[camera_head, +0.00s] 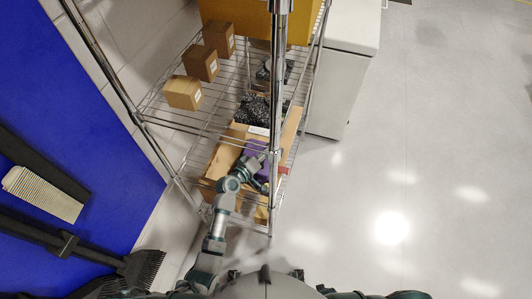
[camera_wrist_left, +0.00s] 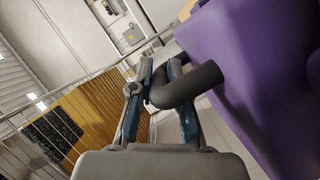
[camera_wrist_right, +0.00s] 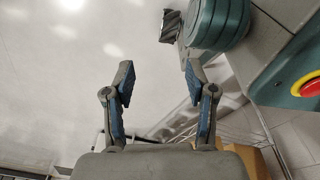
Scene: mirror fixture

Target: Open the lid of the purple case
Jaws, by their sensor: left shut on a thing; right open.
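The purple case (camera_head: 254,146) sits on the lower shelf of a wire rack in the head view, partly hidden by my left arm. In the left wrist view the purple case (camera_wrist_left: 262,70) fills the right side, with a dark grey curved handle (camera_wrist_left: 202,78) sticking out of it. My left gripper (camera_wrist_left: 162,72) is shut on this handle, with a finger on each side. The lid's edge is hard to make out. My right gripper (camera_wrist_right: 160,78) is open and empty in the right wrist view, away from the case.
The wire rack (camera_head: 205,125) has a metal post in front of the case. Several brown boxes (camera_head: 203,63) stand on a higher shelf. An open cardboard box (camera_head: 222,160) surrounds the case area. A white cabinet (camera_head: 343,70) stands behind right. The floor at right is clear.

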